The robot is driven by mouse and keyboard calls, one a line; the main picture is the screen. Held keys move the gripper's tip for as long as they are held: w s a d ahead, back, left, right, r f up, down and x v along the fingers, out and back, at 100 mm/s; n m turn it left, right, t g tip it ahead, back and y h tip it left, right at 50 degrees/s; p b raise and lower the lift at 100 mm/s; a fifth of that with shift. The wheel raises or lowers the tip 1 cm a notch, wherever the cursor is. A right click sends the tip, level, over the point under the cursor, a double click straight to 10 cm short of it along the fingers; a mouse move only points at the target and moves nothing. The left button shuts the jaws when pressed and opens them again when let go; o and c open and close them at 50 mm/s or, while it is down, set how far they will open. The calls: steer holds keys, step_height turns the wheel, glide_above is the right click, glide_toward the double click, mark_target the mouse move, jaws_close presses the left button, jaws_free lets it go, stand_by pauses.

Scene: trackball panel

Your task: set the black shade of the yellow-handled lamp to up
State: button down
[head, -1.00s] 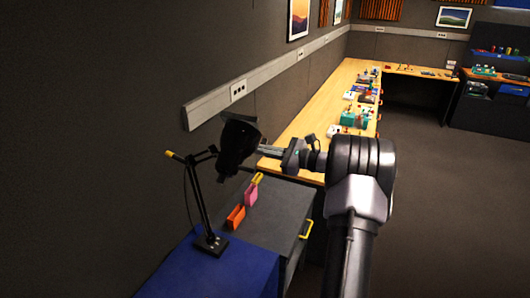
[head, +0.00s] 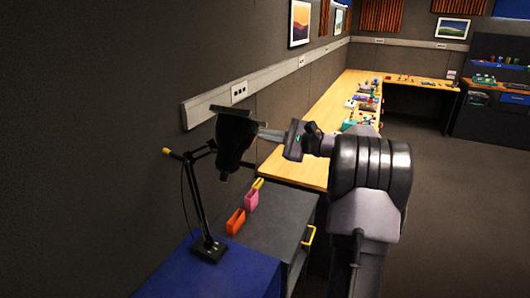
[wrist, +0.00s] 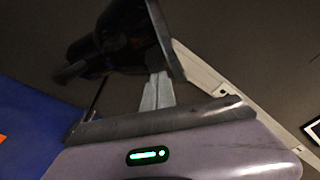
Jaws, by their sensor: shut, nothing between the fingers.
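The desk lamp has a black jointed arm (head: 192,195) with a yellow handle tip (head: 168,151), and its base (head: 208,249) stands on a blue top.
An orange holder (head: 236,221) and a pink holder (head: 252,199) stand on the dark cabinet (head: 275,218) below the shade. A long wooden bench (head: 300,150) with several items runs behind. A grey wall rail (head: 210,104) is behind the lamp. Floor at right is clear.

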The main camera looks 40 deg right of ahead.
mark_target(259, 124)
steer(key=a+r+n+b, duration=0.1)
steer(key=n+b, duration=0.1)
steer(key=b, duration=0.1)
steer(key=s+a+r+n+b, duration=0.1)
steer(key=r+n+b, duration=0.1)
steer(key=b, duration=0.1)
steer(key=a+r+n+b, duration=0.1)
steer(key=n+b, duration=0.1)
steer(key=b, duration=0.1)
steer(key=shift+s+r+n+t, duration=0.15)
steer(key=shift+r+n+t, duration=0.15)
steer(key=shift+r+n, duration=0.1)
